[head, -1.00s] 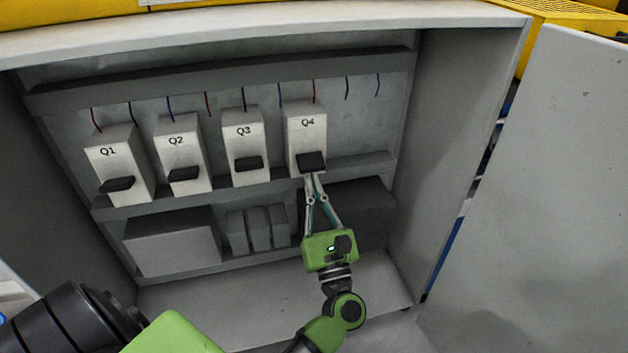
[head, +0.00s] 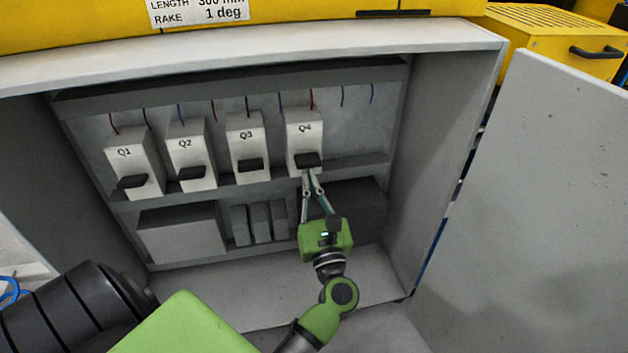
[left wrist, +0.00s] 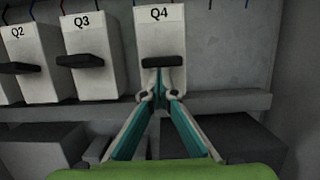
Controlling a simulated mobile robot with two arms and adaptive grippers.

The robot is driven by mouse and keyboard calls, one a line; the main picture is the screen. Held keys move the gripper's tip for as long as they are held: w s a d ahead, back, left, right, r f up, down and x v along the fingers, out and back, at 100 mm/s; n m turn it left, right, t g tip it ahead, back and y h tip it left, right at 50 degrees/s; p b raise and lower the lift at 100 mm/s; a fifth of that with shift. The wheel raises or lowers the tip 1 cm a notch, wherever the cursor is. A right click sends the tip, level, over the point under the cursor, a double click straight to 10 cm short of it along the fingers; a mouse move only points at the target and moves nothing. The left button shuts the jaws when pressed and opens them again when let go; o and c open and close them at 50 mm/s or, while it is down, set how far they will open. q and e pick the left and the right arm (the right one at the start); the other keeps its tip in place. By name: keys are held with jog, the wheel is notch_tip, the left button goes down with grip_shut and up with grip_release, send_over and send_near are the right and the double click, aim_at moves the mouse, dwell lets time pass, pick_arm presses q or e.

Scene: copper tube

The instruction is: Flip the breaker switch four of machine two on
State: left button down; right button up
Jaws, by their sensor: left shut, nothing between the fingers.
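The Q4 breaker (head: 304,136) is a white box at the right end of a row of several breakers in the open cabinet. Its black switch lever (head: 308,160) sits at the lower part of its front. My left gripper (head: 309,174) is shut and empty, with its fingertips just under that lever. In the left wrist view the Q4 lever (left wrist: 162,62) is just above the closed fingertips (left wrist: 159,76); I cannot tell whether they touch. My right gripper is not in view.
Breakers Q1 (head: 133,160), Q2 (head: 190,150) and Q3 (head: 246,145) stand to the left, each with a black lever. Grey boxes (head: 180,232) sit on the lower shelf. The open cabinet door (head: 540,200) is at the right. The cabinet floor is clear.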

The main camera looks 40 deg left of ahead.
pick_arm(q)
jog(key=shift+s+d+r, duration=0.1)
jog(key=shift+d+r, duration=0.05)
jog(key=shift+r, duration=0.7)
jog(key=shift+f, duration=0.1)
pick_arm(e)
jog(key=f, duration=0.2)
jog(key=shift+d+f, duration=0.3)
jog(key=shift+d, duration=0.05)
pick_arm(q)
jog(key=v, duration=0.7)
jog(key=shift+s+d, duration=0.15)
jog(key=shift+s, duration=0.05)
jog(key=shift+f, duration=0.1)
